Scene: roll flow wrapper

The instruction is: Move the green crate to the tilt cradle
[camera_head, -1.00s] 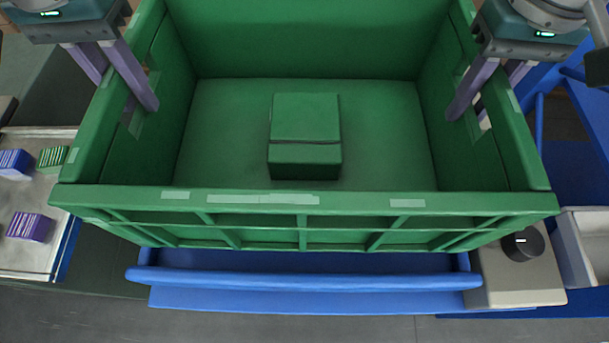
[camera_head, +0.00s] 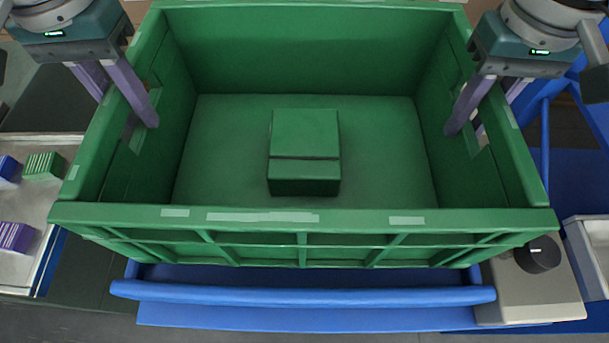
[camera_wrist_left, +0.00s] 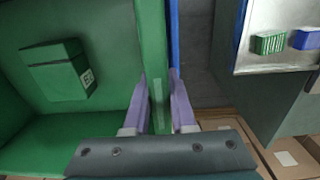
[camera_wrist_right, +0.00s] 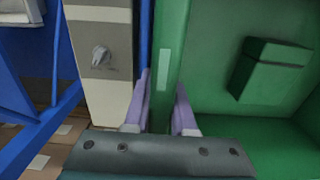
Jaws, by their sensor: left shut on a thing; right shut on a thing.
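The green crate (camera_head: 300,218) fills the middle of the head view, upright, with one green box (camera_head: 304,152) on its floor. My left gripper (camera_head: 145,118) is shut on the crate's left side wall, one finger inside and one outside; the left wrist view shows the wall (camera_wrist_left: 157,60) between its fingers. My right gripper (camera_head: 458,128) is shut on the right side wall in the same way; the right wrist view shows that wall (camera_wrist_right: 170,60) between its fingers. The blue structure (camera_head: 300,292) below the crate's near side is partly hidden; I cannot tell whether they touch.
A metal tray (camera_head: 40,205) with several striped packs stands at the left. A beige box with a black knob (camera_head: 537,254) stands at the near right, close to the crate's corner. A white bin (camera_head: 590,250) and blue framework (camera_head: 570,190) are further right.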

